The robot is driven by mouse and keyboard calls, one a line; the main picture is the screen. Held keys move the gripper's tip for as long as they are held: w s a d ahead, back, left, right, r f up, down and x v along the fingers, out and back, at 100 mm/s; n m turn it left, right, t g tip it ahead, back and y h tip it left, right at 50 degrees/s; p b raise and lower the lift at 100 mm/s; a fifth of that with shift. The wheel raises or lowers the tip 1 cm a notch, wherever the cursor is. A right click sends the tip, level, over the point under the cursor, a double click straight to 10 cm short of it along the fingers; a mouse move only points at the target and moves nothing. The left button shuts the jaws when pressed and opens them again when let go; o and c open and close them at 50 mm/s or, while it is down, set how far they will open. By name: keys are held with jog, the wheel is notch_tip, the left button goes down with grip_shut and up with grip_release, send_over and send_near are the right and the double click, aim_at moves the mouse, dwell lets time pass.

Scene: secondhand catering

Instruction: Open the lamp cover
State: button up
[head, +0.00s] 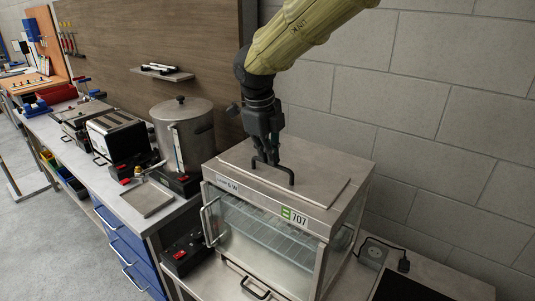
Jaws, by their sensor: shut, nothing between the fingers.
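A glass-fronted metal cabinet (210,172) stands on the counter, with a label reading 707 on its front edge. The flat metal panel on its top, seemingly the lamp cover (318,193), lies level and looks closed. A black bar handle (291,178) stands up from this panel. My gripper (268,160) points down at the panel, its fingertips at the far left end of the handle. Its fingers are shut with nothing between them. I cannot tell whether they touch the handle; they partly hide its far end.
The glass front has its own handle (208,222) at the left. A steel urn (185,130) and a toaster (118,138) stand to the left. A block wall (430,120) rises close behind. A socket box (373,252) and a dark plate (400,288) lie to the right.

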jog(key=o, duration=0.5)
jog(key=shift+w+d+f, duration=0.1)
jog(key=shift+w+f, duration=0.05)
jog(key=shift+f, duration=0.1)
jog(key=shift+o, duration=0.2)
notch_tip(320, 180, up, 12)
jog(key=s+a, duration=0.1)
jog(key=s, duration=0.1)
jog(key=shift+a, duration=0.2)
jog(key=shift+f, duration=0.1)
